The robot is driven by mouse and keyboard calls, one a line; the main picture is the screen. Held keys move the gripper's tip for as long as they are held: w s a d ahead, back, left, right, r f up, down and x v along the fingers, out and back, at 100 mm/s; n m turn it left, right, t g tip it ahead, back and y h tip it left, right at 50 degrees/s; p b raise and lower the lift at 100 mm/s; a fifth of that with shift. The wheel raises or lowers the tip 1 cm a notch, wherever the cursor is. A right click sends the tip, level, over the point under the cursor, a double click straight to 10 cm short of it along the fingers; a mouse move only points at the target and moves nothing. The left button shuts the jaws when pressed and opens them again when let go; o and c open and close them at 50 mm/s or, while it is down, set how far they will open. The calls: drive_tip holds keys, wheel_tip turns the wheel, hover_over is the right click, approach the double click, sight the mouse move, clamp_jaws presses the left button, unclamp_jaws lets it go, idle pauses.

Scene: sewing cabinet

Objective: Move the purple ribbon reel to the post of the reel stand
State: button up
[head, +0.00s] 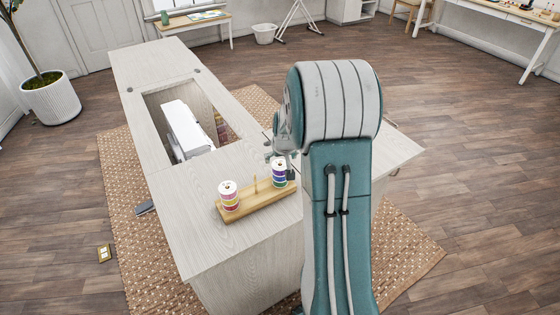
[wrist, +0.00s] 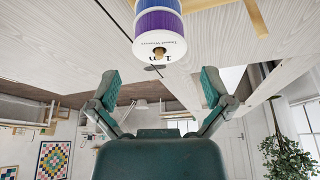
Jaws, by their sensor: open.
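The purple ribbon reel (head: 279,166) is at the top of a stack of coloured ribbon at the right end of the wooden reel stand (head: 250,206). In the wrist view the purple reel (wrist: 158,28) shows at the top, with a white printed end and a post tip in its hole. Blue ribbon lies behind it. The stand's middle post (head: 255,184) is bare. My gripper (wrist: 160,80) is open and empty, its two green fingers spread apart. The reel is beyond the fingertips, not between them. In the head view my gripper (head: 284,160) is close by the stack, partly hidden by my arm.
The pale cabinet top (head: 200,243) is clear around the stand. Behind it, a white sewing machine (head: 185,128) sits in the cabinet's rectangular opening.

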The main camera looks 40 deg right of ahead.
drive_tip(key=v, duration=1)
drive_tip(key=s+a+r+n+t, duration=0.1)
drive_tip(key=s+a+r, duration=0.3)
drive_tip(key=a, duration=0.3)
drive_tip(key=s+a+r+n, duration=0.1)
drive_tip(key=s+a+r, duration=0.4)
drive_tip(key=a, duration=0.3)
drive_tip(key=s+a+n, duration=0.1)
drive_tip(key=s+a, duration=0.3)
drive_tip(key=s, duration=0.2)
drive_tip(key=s+a+r+n+y, duration=0.1)
drive_tip(key=s+a, duration=0.3)
drive_tip(key=s, duration=0.3)
drive_tip(key=shift+y, duration=0.3)
drive_tip(key=shift+r, duration=0.15)
